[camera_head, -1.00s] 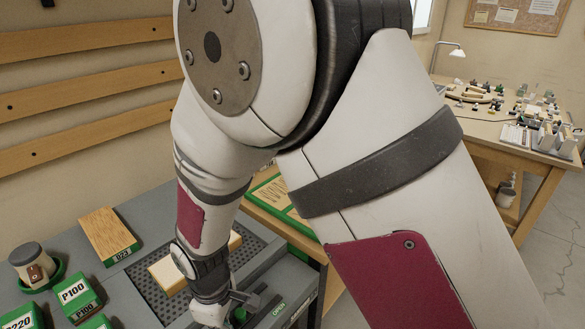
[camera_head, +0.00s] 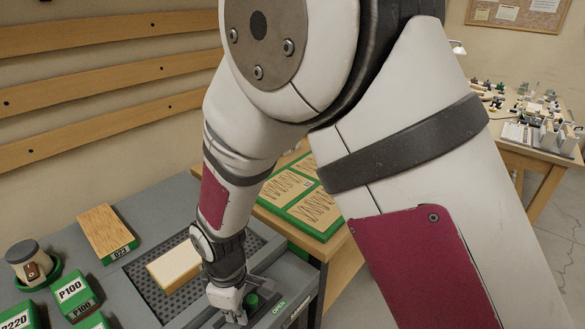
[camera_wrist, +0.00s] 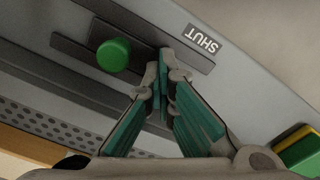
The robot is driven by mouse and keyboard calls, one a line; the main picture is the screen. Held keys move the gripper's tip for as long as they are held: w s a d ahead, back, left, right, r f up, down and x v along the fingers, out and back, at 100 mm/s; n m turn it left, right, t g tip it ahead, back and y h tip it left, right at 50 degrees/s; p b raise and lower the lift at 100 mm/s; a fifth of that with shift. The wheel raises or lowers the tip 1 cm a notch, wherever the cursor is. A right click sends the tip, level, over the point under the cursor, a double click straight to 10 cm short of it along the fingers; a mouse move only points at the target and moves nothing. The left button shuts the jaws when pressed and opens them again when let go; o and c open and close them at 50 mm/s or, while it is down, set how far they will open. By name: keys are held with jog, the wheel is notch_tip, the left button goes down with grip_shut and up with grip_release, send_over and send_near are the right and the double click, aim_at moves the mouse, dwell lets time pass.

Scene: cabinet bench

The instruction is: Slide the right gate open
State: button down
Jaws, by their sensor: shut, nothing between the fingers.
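The right gate's green knob (camera_head: 252,301) stands at the bench's front right, just left of the OPEN label (camera_head: 279,305). In the wrist view, the green knob (camera_wrist: 114,54) sits on a dark slide strip, and the SHUT label (camera_wrist: 203,40) lies on the far side of the fingertips. My gripper (camera_head: 240,316) is low over the bench, left of the knob in the head view. In the wrist view, my gripper (camera_wrist: 163,78) has its fingers together and empty, beside the knob. I cannot tell whether they touch it. The gate panel itself is not clearly seen.
A wooden block (camera_head: 174,268) lies on the perforated plate behind my gripper. A green-framed board (camera_head: 303,200) lies on the side table. My arm hides much of the middle.

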jog(key=shift+w+d, duration=0.9)
jog(key=shift+w, duration=0.05)
jog(key=shift+s, duration=0.1)
jog(key=shift+s+a, duration=0.4)
notch_tip(320, 180, up, 8)
jog(key=p, duration=0.4)
jog(key=shift+w, duration=0.1)
